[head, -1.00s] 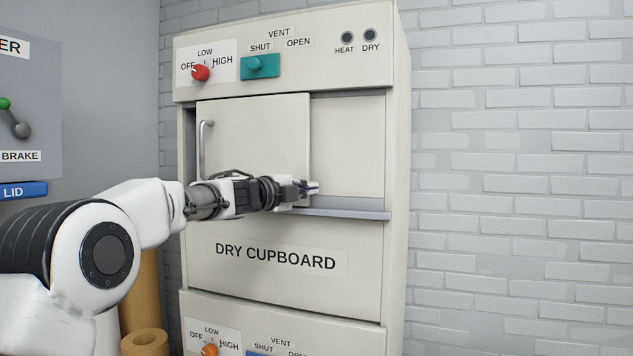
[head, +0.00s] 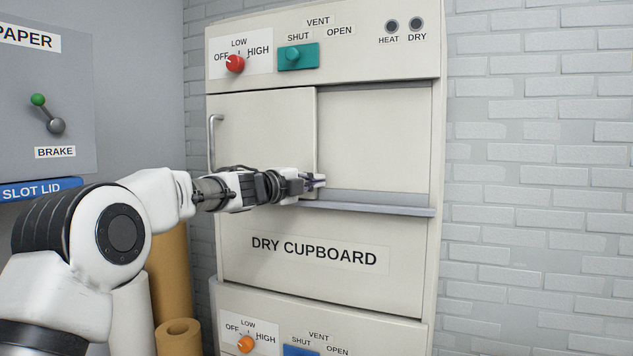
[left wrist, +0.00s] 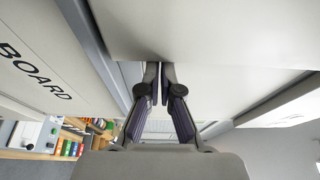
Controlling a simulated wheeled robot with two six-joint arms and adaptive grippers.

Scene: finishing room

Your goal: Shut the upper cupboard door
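The upper cupboard door (head: 262,130) is a cream sliding panel with a grey bar handle (head: 212,142) at its left edge. It covers the left part of the upper opening, and no dark gap shows at its left side. Right of it a recessed pale panel (head: 375,140) shows. My left gripper (head: 319,182) is at the door's lower right edge, its fingertips just past that edge. My right gripper is in neither view.
A grey ledge (head: 385,208) sticks out below the opening. A red knob (head: 235,64) and a teal vent slider (head: 298,56) are above the door. A wall panel with a brake lever (head: 47,112) and brown rolls (head: 178,338) stand left. A brick wall is at right.

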